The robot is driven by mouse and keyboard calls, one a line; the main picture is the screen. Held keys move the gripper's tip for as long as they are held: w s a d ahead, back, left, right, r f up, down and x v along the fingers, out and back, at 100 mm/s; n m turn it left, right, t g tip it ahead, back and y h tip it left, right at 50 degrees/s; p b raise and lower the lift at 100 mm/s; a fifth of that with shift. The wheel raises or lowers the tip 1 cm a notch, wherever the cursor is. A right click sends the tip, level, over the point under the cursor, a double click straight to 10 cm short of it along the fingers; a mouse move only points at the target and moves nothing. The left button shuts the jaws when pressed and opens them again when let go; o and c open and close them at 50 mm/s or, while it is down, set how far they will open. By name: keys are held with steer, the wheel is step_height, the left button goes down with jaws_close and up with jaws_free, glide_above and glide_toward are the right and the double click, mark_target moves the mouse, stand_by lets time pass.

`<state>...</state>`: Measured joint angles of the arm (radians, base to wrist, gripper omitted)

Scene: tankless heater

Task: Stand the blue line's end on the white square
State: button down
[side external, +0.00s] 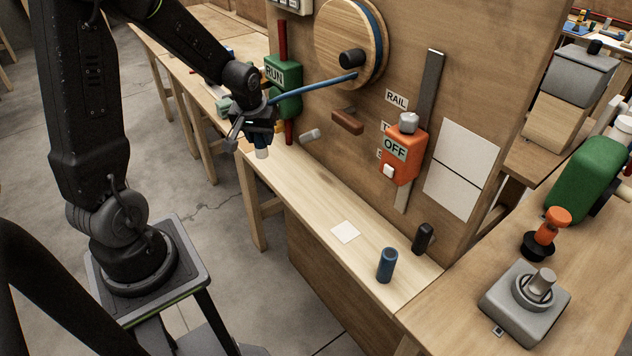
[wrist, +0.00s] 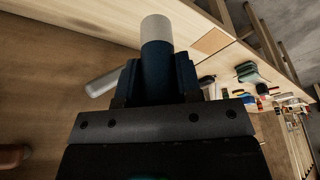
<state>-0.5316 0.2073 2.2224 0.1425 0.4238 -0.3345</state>
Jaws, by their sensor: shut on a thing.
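The blue line (side external: 315,85) runs from the wooden reel (side external: 340,35) on the upright panel to my gripper (side external: 260,138). My gripper is shut on the line's end (side external: 262,153), a dark blue cylinder with a pale tip pointing down. In the wrist view the line's end (wrist: 157,45) sticks out between the two fingers. It is held in the air, left of and above the bench. The white square (side external: 345,232) lies flat and bare on the bench, to the lower right of my gripper.
A green RUN box (side external: 285,90) is close behind my gripper. A pale peg (side external: 310,134) and a brown peg (side external: 347,122) stick out of the panel. An orange OFF box (side external: 403,155) is farther right. A blue cylinder (side external: 387,265) and a black one (side external: 423,238) stand on the bench (side external: 300,185).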

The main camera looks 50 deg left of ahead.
steer(key=w+d+f, duration=0.2)
steer(key=w+d, duration=0.1)
steer(key=d, duration=0.9)
steer(key=w+d+f, duration=0.1)
steer(key=w+d, duration=0.3)
steer(key=d, duration=0.8)
steer(key=shift+f, duration=0.4)
steer(key=shift+w, duration=0.1)
glide_above(346, 230)
steer(key=shift+f, duration=2.95)
steer(key=shift+f, duration=0.5)
steer(key=c, duration=0.7)
jaws_free()
steer(key=v, duration=1.3)
steer(key=shift+d+r, duration=0.2)
steer(key=shift+r, duration=0.2)
